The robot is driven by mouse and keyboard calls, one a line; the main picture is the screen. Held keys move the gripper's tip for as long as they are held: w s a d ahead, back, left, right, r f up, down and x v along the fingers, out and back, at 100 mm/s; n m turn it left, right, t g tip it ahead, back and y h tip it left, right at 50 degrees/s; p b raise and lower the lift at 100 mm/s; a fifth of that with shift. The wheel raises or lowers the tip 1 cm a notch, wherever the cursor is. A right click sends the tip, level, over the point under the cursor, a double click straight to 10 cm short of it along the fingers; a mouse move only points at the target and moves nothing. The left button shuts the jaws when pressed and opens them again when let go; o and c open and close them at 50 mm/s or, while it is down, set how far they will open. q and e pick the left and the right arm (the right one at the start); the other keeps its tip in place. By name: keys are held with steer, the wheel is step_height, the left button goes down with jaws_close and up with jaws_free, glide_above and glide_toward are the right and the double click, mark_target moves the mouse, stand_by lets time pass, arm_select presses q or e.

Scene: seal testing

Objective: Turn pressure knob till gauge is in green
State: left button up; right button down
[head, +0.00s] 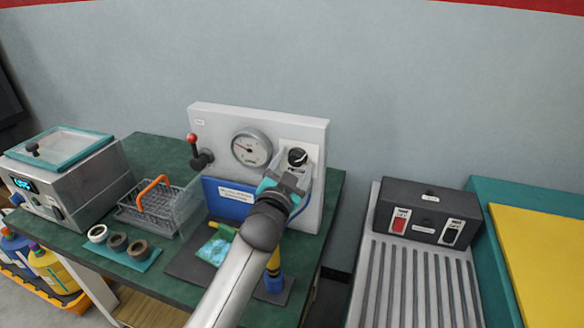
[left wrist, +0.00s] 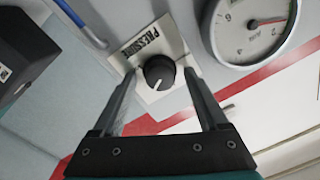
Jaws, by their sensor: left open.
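The black pressure knob (head: 297,156) sits on a pale plate at the upper right of the grey test panel (head: 315,133). In the left wrist view the knob (left wrist: 159,71) has a white pointer line, beside a "PRESSURE" label. The round gauge (head: 251,147) is left of the knob; it also shows in the left wrist view (left wrist: 249,26), partly cut off, with a reddish needle. I cannot make out a green zone. My left gripper (head: 292,172) is open, its fingers on either side of the knob. Whether they touch it is unclear. My right gripper is not in view.
A red-balled lever (head: 193,142) is left of the gauge. A wire basket (head: 155,205) with an orange handle and a grey machine (head: 62,178) stand on the green table (head: 150,150). A black switch box (head: 428,209) is at the right.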

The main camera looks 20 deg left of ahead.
arm_select(q)
steer(key=s+p, duration=0.1)
steer(key=s, duration=1.4)
steer(key=shift+s+d, duration=0.1)
steer(key=shift+s, duration=0.05)
steer(key=shift+f, duration=0.1)
